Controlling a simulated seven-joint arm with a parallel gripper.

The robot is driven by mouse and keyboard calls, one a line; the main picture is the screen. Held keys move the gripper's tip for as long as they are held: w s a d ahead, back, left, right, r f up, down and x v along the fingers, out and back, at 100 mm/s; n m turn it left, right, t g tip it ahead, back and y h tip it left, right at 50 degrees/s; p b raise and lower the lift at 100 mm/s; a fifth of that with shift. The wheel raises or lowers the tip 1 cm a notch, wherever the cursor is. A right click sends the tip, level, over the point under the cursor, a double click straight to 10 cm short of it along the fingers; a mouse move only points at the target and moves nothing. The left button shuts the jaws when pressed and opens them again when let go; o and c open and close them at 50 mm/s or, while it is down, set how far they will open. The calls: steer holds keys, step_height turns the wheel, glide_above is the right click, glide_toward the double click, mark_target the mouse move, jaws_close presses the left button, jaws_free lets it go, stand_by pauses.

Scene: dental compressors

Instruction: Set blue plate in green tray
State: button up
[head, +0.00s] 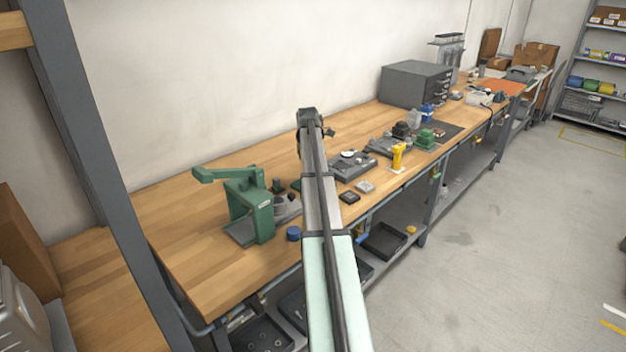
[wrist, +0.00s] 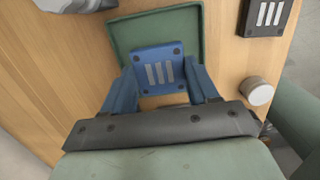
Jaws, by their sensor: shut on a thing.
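The blue plate (wrist: 159,68) shows in the wrist view, with three pale bars on its face and dark dots at its corners. My gripper (wrist: 163,82) is shut on it, with one blue finger at each side. The green tray (wrist: 122,37) lies flat on the wooden bench beyond the fingers, its raised rim visible at the far side and the sides. The plate overlaps the near part of the tray in this view. I cannot tell whether it touches the tray floor. In the head view my arm hides the gripper and the plate.
A dark plate with pale bars (wrist: 265,14) lies right of the tray, and a pale-topped round piece (wrist: 257,92) stands nearer. In the head view a green press (head: 250,208) stands left of my arm. A grey fixture (head: 351,166) and yellow item (head: 398,156) are to the right.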

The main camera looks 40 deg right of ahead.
steer(key=shift+f, duration=1.9)
steer(key=shift+f, duration=0.15)
steer(key=o, duration=1.1)
steer(key=r, duration=0.4)
steer(key=a+r, duration=0.1)
steer(key=r, duration=0.7)
steer(key=shift+a+r, duration=0.1)
steer(key=shift+a, duration=0.15)
